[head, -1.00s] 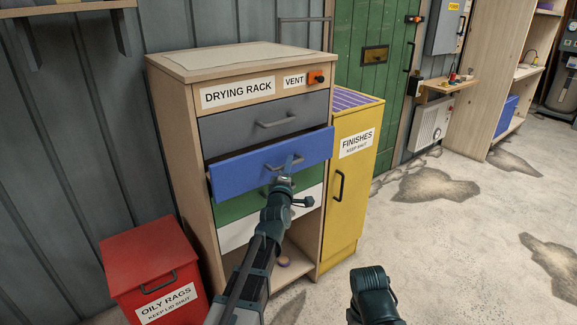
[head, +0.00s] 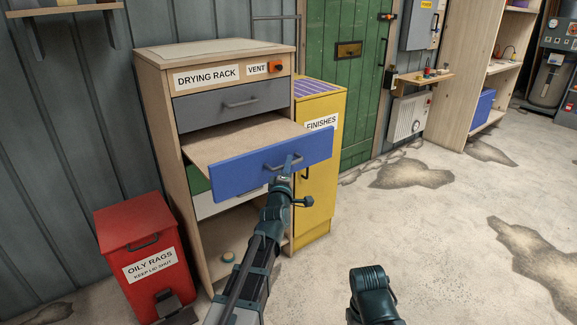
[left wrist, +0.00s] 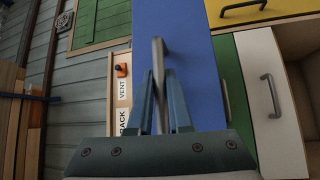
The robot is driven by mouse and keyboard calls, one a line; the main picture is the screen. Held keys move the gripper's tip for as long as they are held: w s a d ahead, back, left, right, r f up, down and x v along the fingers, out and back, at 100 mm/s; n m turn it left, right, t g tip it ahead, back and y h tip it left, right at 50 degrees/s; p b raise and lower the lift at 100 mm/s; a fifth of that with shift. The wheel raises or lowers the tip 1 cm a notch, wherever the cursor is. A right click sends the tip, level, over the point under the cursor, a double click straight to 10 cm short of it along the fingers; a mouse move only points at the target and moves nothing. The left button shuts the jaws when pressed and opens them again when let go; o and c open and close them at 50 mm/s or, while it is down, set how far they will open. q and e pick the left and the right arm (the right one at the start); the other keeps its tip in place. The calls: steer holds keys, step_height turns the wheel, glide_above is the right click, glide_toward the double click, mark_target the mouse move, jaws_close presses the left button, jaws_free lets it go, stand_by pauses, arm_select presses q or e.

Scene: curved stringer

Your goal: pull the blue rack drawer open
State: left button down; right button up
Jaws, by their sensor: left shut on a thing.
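The blue drawer (head: 235,174) of the drying rack (head: 165,125) stands well out from the rack in the head view, with its bare wooden tray (head: 245,140) showing behind the front. My left gripper (head: 287,165) is shut on the drawer's grey bar handle. In the left wrist view the fingers (left wrist: 160,95) close around the handle (left wrist: 159,75), in front of the blue drawer front (left wrist: 195,60). My right arm (head: 372,295) shows at the bottom of the head view, but its fingers are not visible.
A grey drawer (head: 205,108) above is shut. Green and white drawers sit below. A yellow finishes cabinet (head: 318,215) stands at the rack's right, and a red oily rags bin (head: 135,232) at its left. Open, patched concrete floor (head: 440,215) lies to the right.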

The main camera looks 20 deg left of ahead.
arm_select(q)
steer(key=c, duration=0.8)
jaws_free()
steer(key=shift+c, duration=0.2)
